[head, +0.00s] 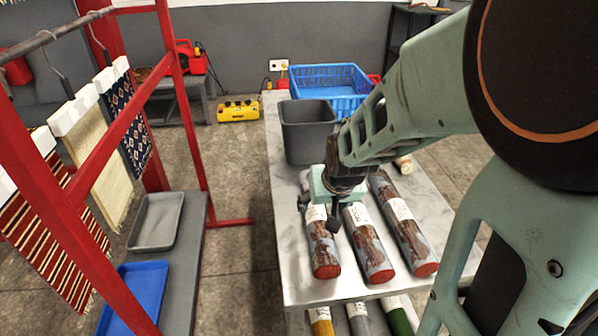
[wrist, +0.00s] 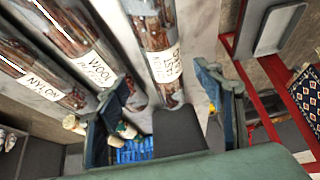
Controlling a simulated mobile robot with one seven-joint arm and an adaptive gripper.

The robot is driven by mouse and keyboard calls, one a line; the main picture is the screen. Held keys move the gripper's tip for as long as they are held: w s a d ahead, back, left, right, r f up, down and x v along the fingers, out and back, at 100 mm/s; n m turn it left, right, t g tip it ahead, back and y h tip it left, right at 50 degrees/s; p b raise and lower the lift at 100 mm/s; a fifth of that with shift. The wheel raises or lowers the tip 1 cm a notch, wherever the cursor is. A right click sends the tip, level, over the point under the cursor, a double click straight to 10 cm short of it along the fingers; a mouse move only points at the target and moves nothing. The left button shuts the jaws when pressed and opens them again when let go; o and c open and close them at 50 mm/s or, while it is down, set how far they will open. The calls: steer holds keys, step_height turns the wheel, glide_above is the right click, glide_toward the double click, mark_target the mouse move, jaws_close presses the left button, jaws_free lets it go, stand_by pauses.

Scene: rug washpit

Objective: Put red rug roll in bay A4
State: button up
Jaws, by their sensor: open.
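Three rug rolls in clear wrap with red end faces lie side by side on the table: a left roll (head: 323,251), a middle roll (head: 370,250) and a right roll (head: 412,238). Their colours look alike, so I cannot tell which one the task names. My gripper (head: 322,210) is open, pointing down over the left roll near its white label. In the wrist view, the fingers (wrist: 168,82) stand apart on either side of this roll (wrist: 152,32); I cannot tell if they touch it. Labels reading WOOL and NYLON show on the neighbouring rolls. I see no bay marked A4.
A grey bin (head: 308,130) and a blue basket (head: 328,86) stand behind the rolls on the table (head: 293,285). More rolls lie below it. A red rack (head: 140,125) with hanging rugs stands left, beside a bench holding grey and blue trays. Floor is clear between.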

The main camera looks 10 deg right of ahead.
mark_target(318, 213)
steer(key=b+x, duration=0.1)
steer(key=x, duration=0.2)
steer(key=b+x, duration=0.1)
steer(key=x, duration=0.3)
steer(key=b+x, duration=0.1)
steer(key=x, duration=0.2)
steer(key=shift+w+a+f+b, duration=0.2)
steer(key=shift+a+f+b, duration=0.1)
steer(key=shift+b, duration=0.1)
steer(key=shift+d, duration=0.1)
jaws_close()
steer(key=shift+r, duration=0.1)
